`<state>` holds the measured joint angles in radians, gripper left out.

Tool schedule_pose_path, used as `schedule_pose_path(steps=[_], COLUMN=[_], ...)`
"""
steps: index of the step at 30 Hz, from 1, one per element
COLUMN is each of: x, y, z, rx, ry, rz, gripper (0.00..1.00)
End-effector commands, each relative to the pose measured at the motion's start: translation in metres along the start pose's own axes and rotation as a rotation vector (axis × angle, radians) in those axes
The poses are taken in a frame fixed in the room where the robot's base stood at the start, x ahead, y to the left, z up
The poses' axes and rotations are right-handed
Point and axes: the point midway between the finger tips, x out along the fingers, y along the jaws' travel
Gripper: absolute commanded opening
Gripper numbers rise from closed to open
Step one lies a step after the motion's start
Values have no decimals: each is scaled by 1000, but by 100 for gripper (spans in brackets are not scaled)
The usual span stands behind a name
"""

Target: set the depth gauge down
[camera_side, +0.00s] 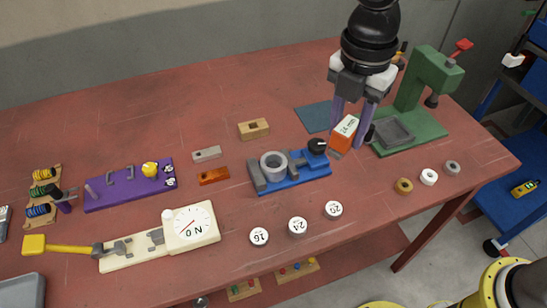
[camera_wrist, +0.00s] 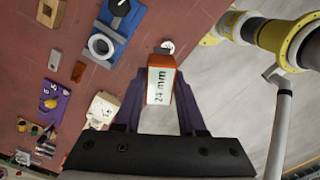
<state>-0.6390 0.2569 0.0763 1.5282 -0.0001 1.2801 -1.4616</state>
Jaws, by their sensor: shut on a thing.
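The depth gauge, which I take to be the orange block with a white face (camera_side: 345,130), is between the two purple fingers of my gripper (camera_side: 352,115). In the wrist view the white face of the gauge (camera_wrist: 160,86) reads "24 mm". My gripper (camera_wrist: 162,95) is shut on it, and the block looks slightly tilted in the side view. It hangs between the blue vise (camera_side: 290,178) and the green press (camera_side: 416,95). I cannot tell whether its lower end touches the table.
A blue-grey mat (camera_side: 313,117) lies behind the gauge, partly hidden. Round caps marked 16 (camera_side: 259,237), 24 (camera_side: 297,227) and 20 (camera_side: 333,210) lie in front of the vise. Several small rings (camera_side: 429,177) sit near the right edge. Free red tabletop (camera_side: 110,115) lies at the back left.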

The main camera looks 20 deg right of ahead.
Motion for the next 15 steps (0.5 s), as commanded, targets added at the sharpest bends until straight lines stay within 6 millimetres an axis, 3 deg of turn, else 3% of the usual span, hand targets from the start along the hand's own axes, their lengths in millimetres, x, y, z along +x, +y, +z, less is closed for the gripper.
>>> schedule_pose_path(steps=[5,15], x=[11,40], y=[22,89], z=[-2,-9], rx=[1,2], ry=[0,0], rz=[-1,0], gripper=[0,0])
